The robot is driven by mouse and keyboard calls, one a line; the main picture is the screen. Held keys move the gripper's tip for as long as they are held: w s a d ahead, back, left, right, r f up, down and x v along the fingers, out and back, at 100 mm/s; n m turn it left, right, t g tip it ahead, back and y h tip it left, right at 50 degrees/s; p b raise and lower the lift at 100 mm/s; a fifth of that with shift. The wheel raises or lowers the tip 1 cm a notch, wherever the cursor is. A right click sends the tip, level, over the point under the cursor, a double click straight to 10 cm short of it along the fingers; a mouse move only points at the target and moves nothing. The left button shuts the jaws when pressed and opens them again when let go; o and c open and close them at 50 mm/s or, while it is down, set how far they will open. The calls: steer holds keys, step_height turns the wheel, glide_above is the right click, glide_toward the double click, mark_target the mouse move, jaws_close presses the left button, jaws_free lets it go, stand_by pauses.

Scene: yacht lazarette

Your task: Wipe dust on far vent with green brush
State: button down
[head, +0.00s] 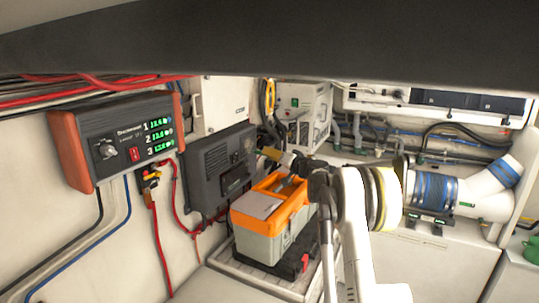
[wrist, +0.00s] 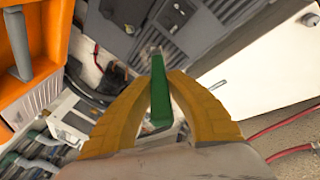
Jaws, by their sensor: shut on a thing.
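My gripper (wrist: 158,75) is shut on the green brush (wrist: 158,100), which stands between the two yellow fingers. In the head view my gripper (head: 272,154) is above the far end of the orange and grey toolbox, just right of a dark grey louvred panel (head: 217,160); the brush cannot be made out there. A white unit (head: 304,112) with vent slots stands farther back. I cannot tell which of these is the far vent, and dust is not clear. The louvred panel also shows in the wrist view (wrist: 186,24), beyond the brush, apparently apart from it.
The orange and grey toolbox (head: 258,216) sits on a white grating (head: 262,278) below my arm. A red-ended control box (head: 118,139) and loose cables are on the left wall. Blue-banded white ducting (head: 436,188) is at the right. A green object (head: 531,249) is at the right edge.

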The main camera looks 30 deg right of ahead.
steer(key=shift+w+a, duration=0.45)
steer(key=shift+w, duration=0.25)
stand_by(0.3)
